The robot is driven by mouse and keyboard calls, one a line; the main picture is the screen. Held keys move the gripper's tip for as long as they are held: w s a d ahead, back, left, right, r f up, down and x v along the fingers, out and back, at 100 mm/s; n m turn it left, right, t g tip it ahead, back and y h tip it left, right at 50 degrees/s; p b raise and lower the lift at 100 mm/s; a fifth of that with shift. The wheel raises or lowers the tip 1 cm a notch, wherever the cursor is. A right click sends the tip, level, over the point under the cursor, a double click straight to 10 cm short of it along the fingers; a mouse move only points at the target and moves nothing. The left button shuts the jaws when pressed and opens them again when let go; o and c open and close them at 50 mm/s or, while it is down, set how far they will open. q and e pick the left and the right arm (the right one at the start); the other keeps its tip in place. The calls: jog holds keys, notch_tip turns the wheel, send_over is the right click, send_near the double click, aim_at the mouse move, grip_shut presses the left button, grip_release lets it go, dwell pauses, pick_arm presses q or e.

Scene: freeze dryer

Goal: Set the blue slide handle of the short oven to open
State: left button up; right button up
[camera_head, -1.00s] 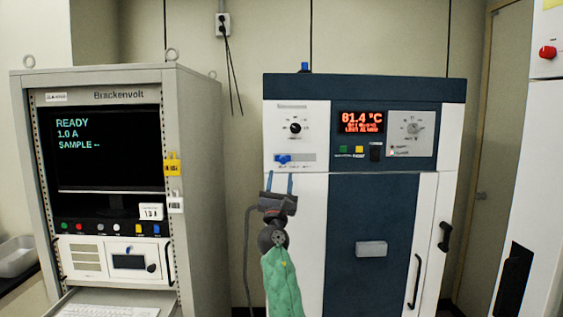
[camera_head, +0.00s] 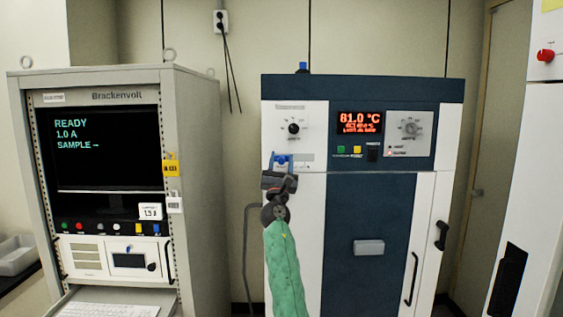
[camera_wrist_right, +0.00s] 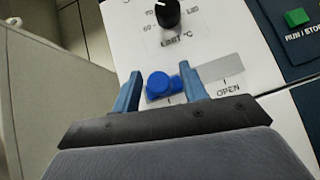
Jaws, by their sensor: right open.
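The short oven (camera_head: 368,205) is a white and dark blue cabinet in the middle of the head view. Its blue slide handle (camera_wrist_right: 163,85) sits at the left part of a grey slot plate, with the word OPEN printed near the right part. The handle also shows in the head view (camera_head: 282,160). My right gripper (camera_wrist_right: 163,84) is open, with one blue finger on each side of the handle. The left finger is apart from it; the right finger is close to its right end, and I cannot tell if they touch. My left gripper is not in view.
A black knob (camera_wrist_right: 168,13) is just above the slide, and a green button (camera_wrist_right: 296,18) is to the right. A grey instrument rack (camera_head: 195,190) stands left of the oven. A white cabinet (camera_head: 541,180) is at the far right.

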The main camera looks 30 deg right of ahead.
jog(key=shift+c, duration=0.4)
grip_shut()
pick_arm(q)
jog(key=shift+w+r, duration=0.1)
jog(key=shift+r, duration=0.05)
pick_arm(e)
jog(key=shift+d, duration=0.1)
jog(key=shift+s+d, duration=0.25)
jog(key=shift+d, duration=0.05)
jog(key=s+d, duration=0.1)
jog(key=d, duration=0.1)
jog(key=s+d+p, duration=0.1)
jog(key=d, duration=0.1)
jog(key=s+d+p, duration=0.1)
jog(key=d, duration=0.1)
jog(key=shift+s, duration=0.3)
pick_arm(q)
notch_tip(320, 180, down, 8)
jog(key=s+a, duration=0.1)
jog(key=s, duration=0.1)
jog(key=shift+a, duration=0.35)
pick_arm(e)
jog(key=shift+s+d, duration=0.1)
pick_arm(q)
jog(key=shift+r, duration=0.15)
